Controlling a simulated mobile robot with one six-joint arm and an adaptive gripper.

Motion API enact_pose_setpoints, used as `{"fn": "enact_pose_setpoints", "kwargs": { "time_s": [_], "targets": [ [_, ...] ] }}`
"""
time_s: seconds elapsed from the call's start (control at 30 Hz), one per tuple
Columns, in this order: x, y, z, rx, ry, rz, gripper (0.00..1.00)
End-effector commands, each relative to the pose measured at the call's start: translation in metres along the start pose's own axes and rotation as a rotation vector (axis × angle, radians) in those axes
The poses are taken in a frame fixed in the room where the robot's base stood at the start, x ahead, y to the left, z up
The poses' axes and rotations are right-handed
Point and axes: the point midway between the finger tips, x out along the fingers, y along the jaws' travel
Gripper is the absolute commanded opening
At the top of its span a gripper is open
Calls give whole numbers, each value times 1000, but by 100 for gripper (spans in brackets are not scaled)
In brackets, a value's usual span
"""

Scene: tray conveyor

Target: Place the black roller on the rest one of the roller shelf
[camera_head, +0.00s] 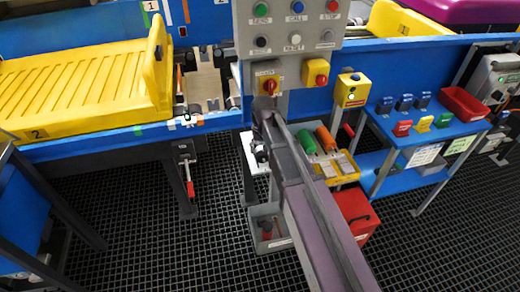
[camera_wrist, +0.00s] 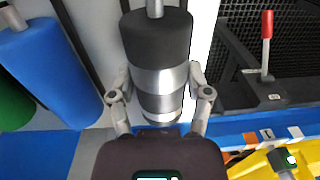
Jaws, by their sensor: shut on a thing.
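The black roller (camera_wrist: 157,35) has a black body, silver bands in the middle and a pale metal shaft end at the top. My gripper (camera_wrist: 158,82) is shut around its silver bands in the wrist view. The roller covers part of a white surface (camera_wrist: 105,12) with dark strips, which looks like part of the roller shelf. A blue roller (camera_wrist: 45,75) and a green roller (camera_wrist: 12,102) lie to the left. I cannot read any rest number or tell whether the black roller touches the shelf. In the head view my arm hides the gripper and the black roller.
A button panel (camera_head: 290,28) hangs above my arm in the head view. Yellow tray 2 (camera_head: 85,90) sits on the conveyor at left. A red-handled lever (camera_wrist: 267,40) stands right of the gripper.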

Motion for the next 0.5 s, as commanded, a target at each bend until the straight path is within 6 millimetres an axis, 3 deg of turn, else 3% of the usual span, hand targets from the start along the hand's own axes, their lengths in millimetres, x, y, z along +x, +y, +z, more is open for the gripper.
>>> {"fn": "enact_pose_setpoints", "kwargs": {
  "time_s": [0.2, 0.23, 0.33, 0.5],
  "targets": [
    [4, 0, 0, 0, 0, 0, 2],
    [4, 0, 0, 0, 0, 0, 66],
    [3, 0, 0, 0, 0, 0, 96],
    [3, 0, 0, 0, 0, 0, 98]
  ]
}}
